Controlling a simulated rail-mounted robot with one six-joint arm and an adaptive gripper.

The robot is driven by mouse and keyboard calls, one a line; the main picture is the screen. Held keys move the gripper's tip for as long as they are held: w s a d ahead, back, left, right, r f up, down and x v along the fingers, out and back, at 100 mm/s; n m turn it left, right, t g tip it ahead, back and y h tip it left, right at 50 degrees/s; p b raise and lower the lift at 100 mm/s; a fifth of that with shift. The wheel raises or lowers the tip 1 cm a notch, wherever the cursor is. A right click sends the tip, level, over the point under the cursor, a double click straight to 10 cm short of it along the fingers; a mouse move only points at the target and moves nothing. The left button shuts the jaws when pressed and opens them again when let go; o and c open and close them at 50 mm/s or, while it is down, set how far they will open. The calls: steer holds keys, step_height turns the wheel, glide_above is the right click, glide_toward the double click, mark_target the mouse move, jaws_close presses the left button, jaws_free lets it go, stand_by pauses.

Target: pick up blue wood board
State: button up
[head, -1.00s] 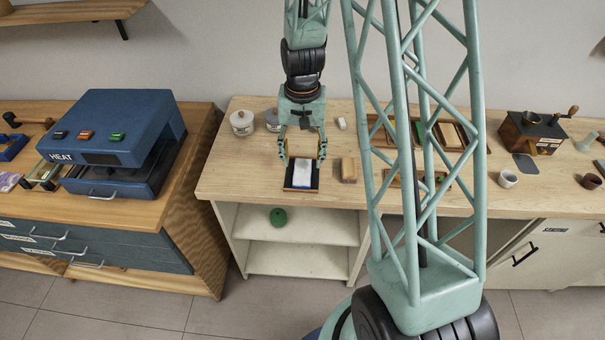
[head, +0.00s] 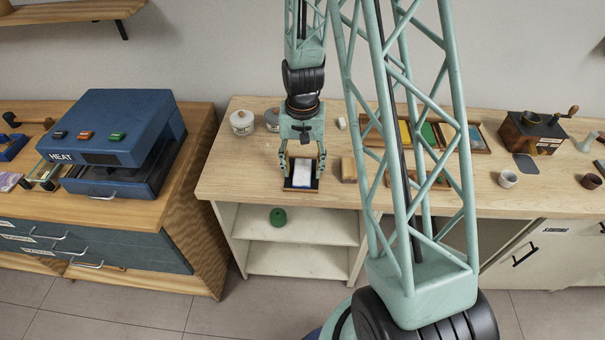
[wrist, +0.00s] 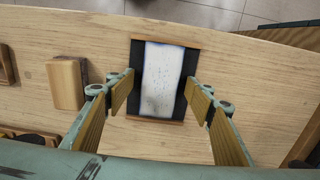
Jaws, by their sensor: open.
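A pale board (head: 305,172) with bluish edges and blue specks, which looks like the blue wood board, lies flat in a dark holder with wood end strips near the front edge of the bench. It also shows in the wrist view (wrist: 162,78); its face is mostly white there. The dark holder (wrist: 136,90) shows along both its sides. My gripper (head: 303,167) is open just above it. In the wrist view my gripper's fingers (wrist: 163,92) stand on either side of the board, with gaps visible between them and it.
A wooden block (head: 349,169) lies just right of the holder. Two lidded jars (head: 242,122) stand behind on the left. A tray of coloured pieces (head: 478,139) and a wooden grinder (head: 531,133) are farther right. A blue heat press (head: 118,128) stands on the left cabinet.

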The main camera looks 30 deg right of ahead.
mark_target(302, 172)
steer(key=shift+c, duration=0.5)
steer(key=c, duration=0.8)
steer(key=shift+r, duration=0.2)
steer(key=shift+c, duration=0.2)
steer(key=shift+r, duration=1.6)
steer(key=s+a+r+b, duration=0.1)
steer(key=s+a+b, duration=0.2)
steer(key=s+b, duration=0.8)
steer(key=s, duration=0.4)
steer(key=shift+s+r, duration=0.15)
steer(key=shift+s, duration=0.05)
steer(key=shift+s+r+b, duration=0.1)
steer(key=shift+s+b, duration=0.05)
steer(key=shift+b, duration=0.25)
